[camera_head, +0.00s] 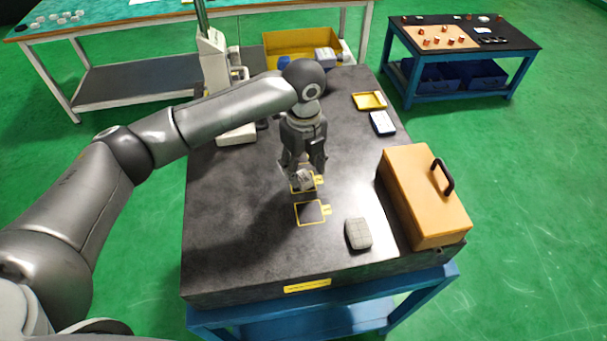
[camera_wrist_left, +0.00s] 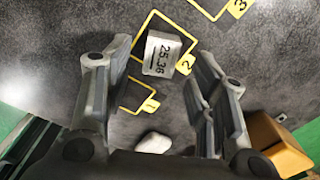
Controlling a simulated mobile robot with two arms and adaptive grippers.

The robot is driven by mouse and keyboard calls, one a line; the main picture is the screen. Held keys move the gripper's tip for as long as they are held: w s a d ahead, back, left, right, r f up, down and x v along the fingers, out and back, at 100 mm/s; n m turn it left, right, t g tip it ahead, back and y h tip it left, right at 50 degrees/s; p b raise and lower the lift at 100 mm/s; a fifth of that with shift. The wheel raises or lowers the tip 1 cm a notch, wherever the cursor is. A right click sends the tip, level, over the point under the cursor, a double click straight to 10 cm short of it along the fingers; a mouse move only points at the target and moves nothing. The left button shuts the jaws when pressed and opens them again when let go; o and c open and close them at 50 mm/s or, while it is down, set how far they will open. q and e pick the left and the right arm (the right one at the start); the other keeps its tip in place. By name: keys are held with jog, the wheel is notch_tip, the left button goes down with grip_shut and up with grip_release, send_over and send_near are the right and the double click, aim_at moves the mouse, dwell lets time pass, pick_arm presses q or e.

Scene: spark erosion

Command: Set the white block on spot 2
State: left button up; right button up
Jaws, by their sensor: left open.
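The white block (camera_wrist_left: 160,53), marked 25.36, sits inside the yellow outline of spot 2 (camera_wrist_left: 143,27), near its numbered tag. In the head view the block (camera_head: 304,180) shows just below my left fingertips. My left gripper (camera_head: 303,168) points down over it and is open. In the left wrist view the fingers stand apart on either side of the block, with gaps between. Spot 1 (camera_head: 310,213) is an empty yellow outline nearer the table's front. My right gripper is not in view.
A grey rounded pad (camera_head: 358,234) lies right of spot 1. An orange case (camera_head: 425,195) with a black handle stands at the right edge. A yellow tray (camera_head: 369,100), a white-and-blue item (camera_head: 382,122) and a column stand (camera_head: 214,70) are farther back. The table's left front is clear.

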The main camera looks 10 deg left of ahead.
aim_at(304, 177)
pick_arm(q)
notch_tip(304, 177, up, 9)
jog(key=b, duration=0.1)
jog(key=shift+b, duration=0.3)
